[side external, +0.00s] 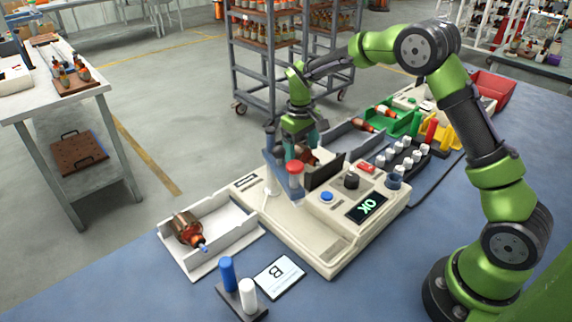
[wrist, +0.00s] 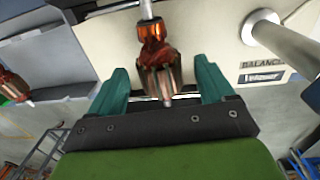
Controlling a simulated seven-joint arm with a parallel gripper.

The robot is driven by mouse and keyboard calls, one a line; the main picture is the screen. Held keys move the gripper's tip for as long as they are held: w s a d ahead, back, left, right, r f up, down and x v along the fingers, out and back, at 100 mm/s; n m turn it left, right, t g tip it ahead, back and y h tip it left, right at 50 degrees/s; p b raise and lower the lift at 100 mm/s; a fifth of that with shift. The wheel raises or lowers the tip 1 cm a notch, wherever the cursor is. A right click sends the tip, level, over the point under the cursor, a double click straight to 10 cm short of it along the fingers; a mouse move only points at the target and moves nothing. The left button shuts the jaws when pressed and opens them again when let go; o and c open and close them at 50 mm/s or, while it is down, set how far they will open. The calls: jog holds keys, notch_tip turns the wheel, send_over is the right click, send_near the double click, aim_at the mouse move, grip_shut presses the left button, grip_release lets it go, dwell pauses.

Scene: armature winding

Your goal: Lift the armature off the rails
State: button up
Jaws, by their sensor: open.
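The armature (wrist: 160,70), with a copper winding, dark core and steel shaft, lies at the balancing machine (side external: 305,235). In the side external view it is mostly hidden behind my gripper and the machine's parts; a brown bit (side external: 308,156) shows. My gripper (wrist: 163,78) is open, with one teal finger on each side of the armature's core. A gap shows on both sides in the wrist view. In the side external view my gripper (side external: 302,138) points down over the machine. The rails are not clearly visible.
A white tray (side external: 218,244) with another armature (side external: 188,230) stands left of the machine. A grey bin (side external: 350,140), green bin (side external: 405,122) and rack (side external: 270,60) stand behind.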

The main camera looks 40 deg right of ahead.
jog(key=shift+f, duration=0.55)
jog(key=c, duration=1.4)
jog(key=shift+r, duration=0.2)
